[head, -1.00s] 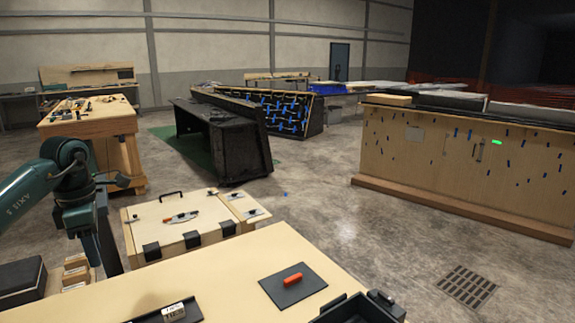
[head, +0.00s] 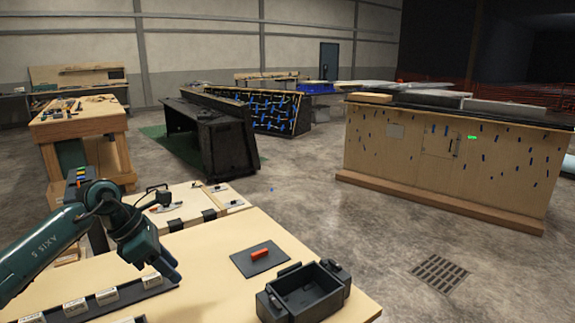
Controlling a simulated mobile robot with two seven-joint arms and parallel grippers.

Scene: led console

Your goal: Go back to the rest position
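My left gripper (head: 168,268) is in the lower left of the head view, at the end of my teal arm. It points down and to the right, above the left part of the pale tabletop (head: 215,285). Its fingers look dark and close together; I cannot make out a gap or anything held between them. My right gripper is not in view.
An orange block (head: 260,254) lies on a dark mat (head: 248,264) on the tabletop. A black open box (head: 308,292) stands at the front right, and a dark rack (head: 125,292) with white-labelled pieces lies at the left. A wooden console (head: 400,160) with a green light stands beyond open floor.

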